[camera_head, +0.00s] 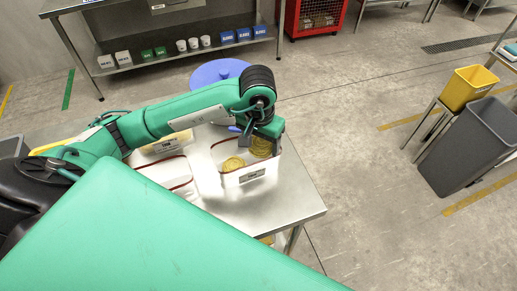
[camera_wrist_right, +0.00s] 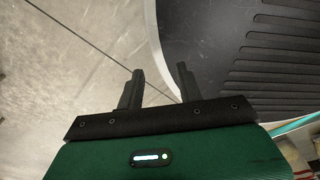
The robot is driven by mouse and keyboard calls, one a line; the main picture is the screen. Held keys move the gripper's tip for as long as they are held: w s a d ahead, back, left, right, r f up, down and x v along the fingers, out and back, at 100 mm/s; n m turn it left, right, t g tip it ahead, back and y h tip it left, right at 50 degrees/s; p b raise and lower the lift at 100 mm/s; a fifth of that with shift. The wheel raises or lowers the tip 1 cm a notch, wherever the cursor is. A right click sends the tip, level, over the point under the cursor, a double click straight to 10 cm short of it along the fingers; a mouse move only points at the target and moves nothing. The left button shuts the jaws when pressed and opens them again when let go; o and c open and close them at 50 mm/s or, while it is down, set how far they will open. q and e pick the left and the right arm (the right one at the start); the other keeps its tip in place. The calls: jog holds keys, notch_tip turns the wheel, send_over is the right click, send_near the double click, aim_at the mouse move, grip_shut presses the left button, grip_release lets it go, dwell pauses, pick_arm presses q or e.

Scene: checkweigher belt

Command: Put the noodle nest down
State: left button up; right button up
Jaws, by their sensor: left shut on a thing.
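My left gripper (camera_head: 262,136) points down over the right-hand white bin (camera_head: 250,177), which has a red rim line and a label on its front. It is shut on a yellow noodle nest (camera_head: 261,147), at the bin's back right; whether that nest touches anything below is unclear. Another noodle nest (camera_head: 233,164) lies inside the bin, to the left and nearer. The gripper hides part of the bin's back. My right gripper (camera_wrist_right: 161,72) shows in the right wrist view, its two black fingers apart with nothing between them.
A second white bin (camera_head: 178,189) stands to the left on the steel table (camera_head: 270,211), partly behind my arm. A blue round top (camera_head: 219,72) is behind. A grey bin (camera_head: 470,148) and a yellow tub (camera_head: 468,88) stand at right. In the right wrist view, a dark ribbed surface (camera_wrist_right: 250,60) lies close by.

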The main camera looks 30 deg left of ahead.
aim_at(260, 153)
pick_arm(q)
jog(key=shift+g, duration=0.4)
jog(key=f, duration=0.5)
jog(key=shift+a+f, duration=0.3)
jog(key=shift+a, duration=0.05)
jog(key=shift+c, duration=1.4)
jog(key=shift+w+a, duration=0.15)
jog(key=shift+w, duration=0.35)
jog(key=shift+s+r, duration=0.1)
jog(key=shift+s, duration=0.2)
jog(key=shift+s+d+r+b, duration=0.1)
jog(key=shift+s+d+b, duration=0.1)
jog(key=shift+d+b, duration=0.1)
jog(key=shift+w, duration=0.1)
jog(key=shift+w+a+f, duration=0.1)
jog(key=shift+w+f, duration=0.05)
jog(key=shift+f, duration=0.1)
jog(key=shift+f+b, duration=0.1)
jog(key=shift+b, duration=0.25)
jog(key=o, duration=1)
jog(key=shift+o, duration=0.2)
pick_arm(e)
jog(key=shift+w+f, duration=0.8)
jog(key=shift+f, duration=0.05)
jog(key=shift+s, duration=0.1)
